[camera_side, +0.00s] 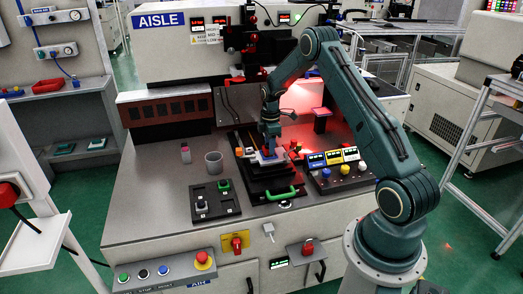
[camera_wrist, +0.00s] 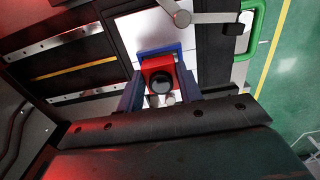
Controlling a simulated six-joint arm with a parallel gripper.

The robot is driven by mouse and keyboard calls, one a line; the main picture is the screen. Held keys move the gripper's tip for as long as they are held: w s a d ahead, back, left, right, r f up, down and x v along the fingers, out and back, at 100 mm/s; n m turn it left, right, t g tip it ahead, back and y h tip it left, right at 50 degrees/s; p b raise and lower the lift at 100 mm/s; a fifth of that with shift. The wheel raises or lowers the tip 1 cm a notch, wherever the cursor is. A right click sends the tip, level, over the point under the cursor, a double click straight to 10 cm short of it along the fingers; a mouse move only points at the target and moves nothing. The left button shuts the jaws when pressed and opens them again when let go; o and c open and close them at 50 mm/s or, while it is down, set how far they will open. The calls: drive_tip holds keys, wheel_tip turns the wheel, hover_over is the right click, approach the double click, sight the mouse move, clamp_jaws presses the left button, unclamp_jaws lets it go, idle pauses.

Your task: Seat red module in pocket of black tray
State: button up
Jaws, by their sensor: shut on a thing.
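My gripper (camera_wrist: 160,88) is shut on the red module (camera_wrist: 148,68), with one dark blue finger on each side. The module has a round black lens on its face. Just beyond it in the wrist view is a blue block (camera_wrist: 158,51) over a white plate (camera_wrist: 130,32); I cannot tell whether they touch the module. In the side view my gripper (camera_side: 268,150) is low over the black fixture with the green handle; the held module is not clear there. A black tray (camera_side: 216,212) lies left of the fixture, holding a dark-and-white module (camera_side: 200,205) and a green one (camera_side: 224,186).
The fixture's green handle (camera_side: 284,194) sticks out toward the front. A button panel (camera_side: 340,178) is at right. A metal clamp arm (camera_wrist: 210,17) lies close beyond the module.

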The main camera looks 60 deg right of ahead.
wheel_tip(320, 180, up, 20)
idle(0.8)
drive_tip(key=shift+a, duration=0.1)
idle(0.4)
drive_tip(key=w+a+f, duration=0.2)
drive_tip(key=a+f, duration=0.3)
drive_tip(key=a, duration=0.6)
drive_tip(key=w+a+f, duration=0.1)
drive_tip(key=a+f, duration=0.4)
drive_tip(key=a, duration=0.6)
drive_tip(key=shift+w+a, duration=0.2)
drive_tip(key=shift+w, duration=0.15)
wheel_tip(320, 180, down, 16)
drive_tip(key=shift+r, duration=0.2)
drive_tip(key=shift+f, duration=0.15)
